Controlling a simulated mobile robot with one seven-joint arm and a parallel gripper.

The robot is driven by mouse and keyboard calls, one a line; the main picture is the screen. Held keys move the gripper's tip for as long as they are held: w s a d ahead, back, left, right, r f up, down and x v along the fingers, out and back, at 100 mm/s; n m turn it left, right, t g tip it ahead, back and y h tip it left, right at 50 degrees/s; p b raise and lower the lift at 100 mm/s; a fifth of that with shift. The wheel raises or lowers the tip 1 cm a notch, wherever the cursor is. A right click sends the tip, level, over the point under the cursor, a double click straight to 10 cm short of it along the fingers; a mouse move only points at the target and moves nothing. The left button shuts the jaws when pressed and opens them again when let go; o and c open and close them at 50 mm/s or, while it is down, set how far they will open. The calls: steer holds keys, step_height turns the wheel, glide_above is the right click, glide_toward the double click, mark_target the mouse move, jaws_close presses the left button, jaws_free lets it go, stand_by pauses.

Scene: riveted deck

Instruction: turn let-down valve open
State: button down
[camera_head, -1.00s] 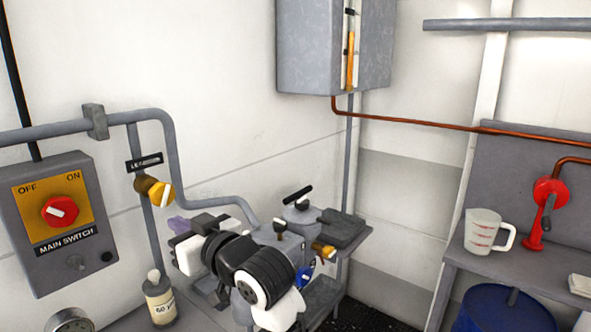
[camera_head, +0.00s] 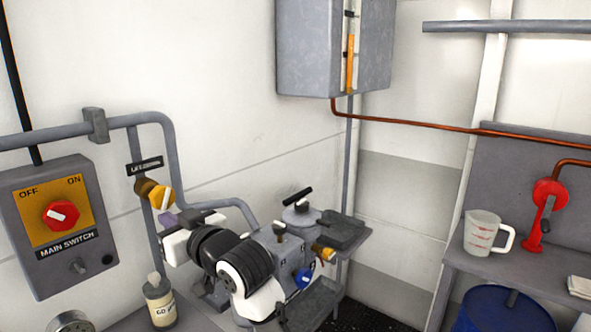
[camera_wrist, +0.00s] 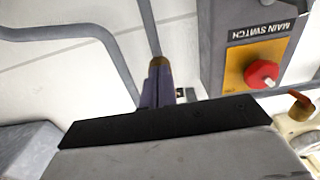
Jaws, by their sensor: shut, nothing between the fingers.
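The let-down valve is a yellow knob (camera_head: 161,197) with a white pointer mark on a brass body, on a grey vertical pipe at left in the head view. A black label (camera_head: 145,165), only partly readable, sits just above it. The pointer stands near upright, leaning slightly right. My gripper (camera_head: 167,219) has purple fingers, just below the knob in the picture; I cannot tell whether they touch it. In the wrist view the closed, empty fingers (camera_wrist: 157,88) point up at the brass part (camera_wrist: 158,62), hiding most of the valve.
The main switch box (camera_head: 62,222) with a red knob is left of the valve. A bottle (camera_head: 159,300) stands below. A grey pipe (camera_head: 172,160) bends around the valve. A grey cabinet (camera_head: 310,50) hangs on the wall; a measuring jug (camera_head: 483,232) stands at right.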

steer(key=shift+r, duration=0.2)
steer(key=shift+w+d, duration=0.45)
steer(key=shift+w, duration=0.1)
stand_by(0.3)
steer(key=shift+f, duration=0.1)
steer(key=v, duration=0.6)
steer(key=shift+f+b, duration=0.35)
steer(key=shift+b, duration=0.05)
steer(key=shift+a, duration=0.1)
